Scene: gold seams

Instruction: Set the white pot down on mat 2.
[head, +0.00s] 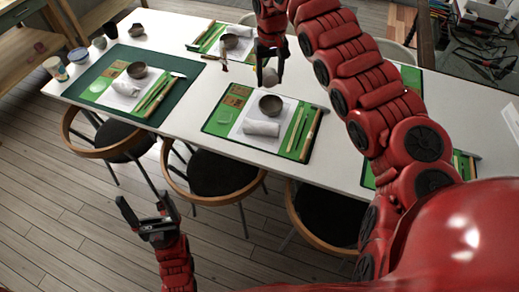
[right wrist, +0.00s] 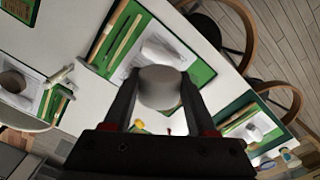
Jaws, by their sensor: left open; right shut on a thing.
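The white pot (right wrist: 160,88) is between the fingers of my right gripper (head: 269,72) and looks pale grey-white and rounded. In the head view the pot (head: 268,78) shows small below the fingers, above the white table behind the middle front mat. My right gripper is shut on it. Green mats lie on the table: one at the left (head: 98,87), one at the middle front (head: 225,113), one at the back (head: 203,41). I cannot read any mat numbers. My left gripper (head: 149,208) is open and empty, low over the floor in front of the chairs.
The middle front mat holds a dark bowl (head: 270,104), a rolled white cloth (head: 261,128) and long tools. The left mat is similarly laid. Cups stand at the table's left end, including a pale cup (head: 56,68). Chairs (head: 215,172) line the front edge. Bare white table (head: 195,95) separates the mats.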

